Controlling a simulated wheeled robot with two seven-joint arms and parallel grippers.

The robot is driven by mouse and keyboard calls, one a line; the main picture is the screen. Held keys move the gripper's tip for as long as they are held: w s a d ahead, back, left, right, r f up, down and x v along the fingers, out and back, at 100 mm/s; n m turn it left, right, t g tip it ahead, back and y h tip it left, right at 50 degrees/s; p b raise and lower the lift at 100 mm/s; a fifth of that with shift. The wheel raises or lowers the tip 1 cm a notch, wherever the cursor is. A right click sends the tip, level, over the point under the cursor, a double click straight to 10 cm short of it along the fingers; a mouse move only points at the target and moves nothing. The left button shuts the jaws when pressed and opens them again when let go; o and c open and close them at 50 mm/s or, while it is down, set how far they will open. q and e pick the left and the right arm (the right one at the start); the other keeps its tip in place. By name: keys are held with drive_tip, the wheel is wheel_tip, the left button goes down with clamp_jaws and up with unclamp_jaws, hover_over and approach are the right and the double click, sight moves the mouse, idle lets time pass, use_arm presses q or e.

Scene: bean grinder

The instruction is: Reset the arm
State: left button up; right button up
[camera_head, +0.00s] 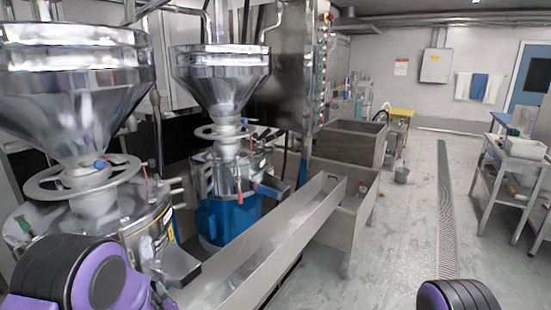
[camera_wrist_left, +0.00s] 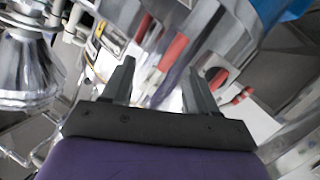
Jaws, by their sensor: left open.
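My left gripper (camera_wrist_left: 160,85) shows in the left wrist view with its two dark fingers apart and nothing between them. Behind the fingers are red-handled parts (camera_wrist_left: 172,52) and metal surfaces of machinery; whether the fingers touch anything I cannot tell. In the head view my purple and black left arm (camera_head: 85,275) is at the lower left, in front of the nearer grinder (camera_head: 75,75); its fingers are hidden there. A black and purple part of my right arm (camera_head: 458,296) shows at the bottom edge. My right gripper is not in view.
A second grinder (camera_head: 220,85) with a blue base stands further back. A long metal trough (camera_head: 275,240) runs beside it to a steel sink (camera_head: 350,142). A metal table (camera_head: 515,160) stands at the right.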

use_arm(q)
drive_tip(key=s+d+f+m+g+h, duration=0.2)
drive_tip(key=s+f+m+g+h, duration=0.15)
drive_tip(key=s+f, duration=0.8)
drive_tip(key=s+f+g+h, duration=0.1)
drive_tip(key=s+f+g, duration=0.2)
drive_tip(key=s, duration=0.9)
drive_tip(key=s+d+f+m+g+h, duration=0.1)
drive_tip(key=s+f+g, duration=0.2)
drive_tip(key=s, duration=1)
wheel_tip(320, 180, down, 2)
drive_tip(key=shift+s+f+h, duration=0.15)
drive_tip(key=shift+s+h, duration=0.1)
drive_tip(key=shift+h, duration=0.1)
drive_tip(key=shift+m, duration=0.25)
